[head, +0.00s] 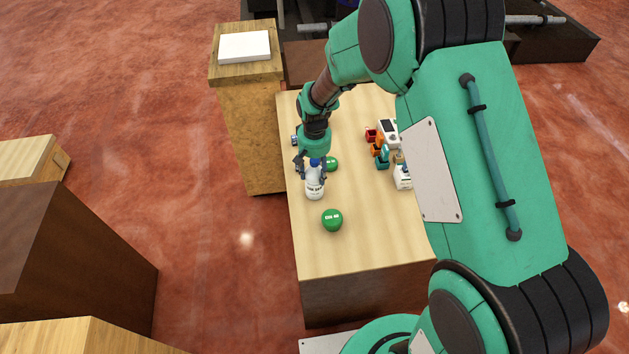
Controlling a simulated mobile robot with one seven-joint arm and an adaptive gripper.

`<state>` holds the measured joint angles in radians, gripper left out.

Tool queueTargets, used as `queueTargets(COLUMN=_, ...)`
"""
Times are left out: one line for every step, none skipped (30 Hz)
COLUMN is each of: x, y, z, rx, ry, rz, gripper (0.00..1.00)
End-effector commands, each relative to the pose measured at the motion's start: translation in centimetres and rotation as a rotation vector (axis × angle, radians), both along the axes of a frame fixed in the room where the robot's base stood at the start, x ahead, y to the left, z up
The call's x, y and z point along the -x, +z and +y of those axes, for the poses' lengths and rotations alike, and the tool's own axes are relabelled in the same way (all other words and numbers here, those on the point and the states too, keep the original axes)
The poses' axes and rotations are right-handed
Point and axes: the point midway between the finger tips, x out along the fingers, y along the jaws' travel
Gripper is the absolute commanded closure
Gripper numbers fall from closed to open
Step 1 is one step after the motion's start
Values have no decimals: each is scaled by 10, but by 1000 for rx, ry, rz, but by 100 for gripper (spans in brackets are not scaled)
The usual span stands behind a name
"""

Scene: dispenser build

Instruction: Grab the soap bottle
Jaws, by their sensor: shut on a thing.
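A white bottle with a blue cap and dark lettering (314,189) is upright at the left side of the wooden table. My gripper (311,170) comes down from above and is shut on this bottle near its top. Whether its base touches the table is hard to tell. Another white bottle with a dark label (403,177) stands farther right, partly hidden by my arm. The lettering on both is too small to read, so I cannot tell which is the soap bottle.
A green ball (332,219) lies just in front of the held bottle, and another green round item (331,164) is right behind it. Colourful toy-like items (380,150) cluster to the right. The table's front part (355,258) is clear. A wooden stand (250,125) adjoins at left.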

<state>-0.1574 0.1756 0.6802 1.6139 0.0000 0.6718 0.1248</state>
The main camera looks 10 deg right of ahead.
Motion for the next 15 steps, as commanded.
queueTargets(x=0, y=0, z=0, rx=0, ry=0, rz=0, gripper=100)
queueTargets(x=0, y=0, z=0, rx=0, ry=0, rz=-1, gripper=100)
queueTargets(x=0, y=0, z=0, rx=0, ry=0, rz=0, gripper=100)
queueTargets(x=0, y=0, z=0, rx=0, ry=0, rz=0, gripper=100)
queueTargets(x=0, y=0, z=0, rx=0, ry=0, rz=0, gripper=100)
queueTargets(x=0, y=0, z=0, rx=0, ry=0, rz=0, gripper=100)
queueTargets(x=0, y=0, z=0, rx=0, ry=0, rz=0, gripper=100)
queueTargets(x=0, y=0, z=0, rx=0, ry=0, rz=-1, gripper=100)
queueTargets(x=0, y=1, z=0, rx=0, ry=0, rz=-1, gripper=100)
queueTargets(x=0, y=2, z=0, rx=0, ry=0, rz=-1, gripper=100)
queueTargets(x=0, y=2, z=0, rx=0, ry=0, rz=-1, gripper=100)
queueTargets(x=-1, y=4, z=0, rx=0, ry=0, rz=-2, gripper=100)
queueTargets(x=-1, y=6, z=0, rx=0, ry=0, rz=-2, gripper=100)
queueTargets(x=-1, y=8, z=0, rx=0, ry=0, rz=-3, gripper=100)
queueTargets(x=-1, y=11, z=0, rx=0, ry=0, rz=-3, gripper=100)
